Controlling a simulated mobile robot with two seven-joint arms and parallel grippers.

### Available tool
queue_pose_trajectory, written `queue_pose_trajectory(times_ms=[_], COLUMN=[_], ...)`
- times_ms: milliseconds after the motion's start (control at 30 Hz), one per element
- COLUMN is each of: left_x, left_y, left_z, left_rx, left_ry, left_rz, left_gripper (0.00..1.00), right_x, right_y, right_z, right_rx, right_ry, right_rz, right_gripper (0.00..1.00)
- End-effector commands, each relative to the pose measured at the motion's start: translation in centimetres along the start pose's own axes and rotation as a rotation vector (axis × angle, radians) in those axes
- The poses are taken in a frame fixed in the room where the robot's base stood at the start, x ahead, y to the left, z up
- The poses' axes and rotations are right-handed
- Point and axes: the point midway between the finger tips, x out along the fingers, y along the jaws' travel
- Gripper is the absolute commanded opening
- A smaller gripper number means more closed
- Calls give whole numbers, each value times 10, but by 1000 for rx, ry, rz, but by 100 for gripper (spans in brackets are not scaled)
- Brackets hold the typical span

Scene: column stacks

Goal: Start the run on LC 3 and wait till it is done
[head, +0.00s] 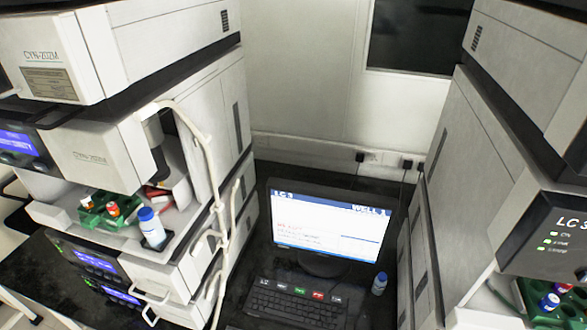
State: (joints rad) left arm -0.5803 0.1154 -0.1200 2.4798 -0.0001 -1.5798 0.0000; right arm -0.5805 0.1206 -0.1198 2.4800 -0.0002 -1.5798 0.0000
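A monitor (328,232) stands on the dark bench between two column stacks. Its header reads LC 3 and WELL 1, with a line of red text and smaller lines below that I cannot read. A black keyboard (296,308) lies in front of it, with a row of coloured keys, including a green key (281,289) and a red key (318,296), along its far edge. The right stack carries a dark panel (552,238) marked LC 3, with several small lights, at least two green. Neither of my grippers shows in the head view.
The left stack (150,130) holds a green rack (97,216) with vials and a blue-capped bottle (151,228); pale tubing runs down its side. A small blue-capped bottle (379,284) stands right of the monitor. Another green rack (535,310) shows at lower right.

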Motion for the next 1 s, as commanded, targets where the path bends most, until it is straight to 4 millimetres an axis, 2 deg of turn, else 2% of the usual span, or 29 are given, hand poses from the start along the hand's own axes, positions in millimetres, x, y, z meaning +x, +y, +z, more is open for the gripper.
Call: queue_pose_trajectory(times_ms=[33, 333, 1000], left_x=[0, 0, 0], left_y=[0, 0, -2], left_z=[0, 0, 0], left_rx=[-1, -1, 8], left_ry=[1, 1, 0], left_rz=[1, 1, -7], left_gripper=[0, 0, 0], right_x=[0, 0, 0], right_y=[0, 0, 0], right_z=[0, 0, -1], right_rx=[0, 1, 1], right_ry=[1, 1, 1], right_rz=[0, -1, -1], right_gripper=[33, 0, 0])
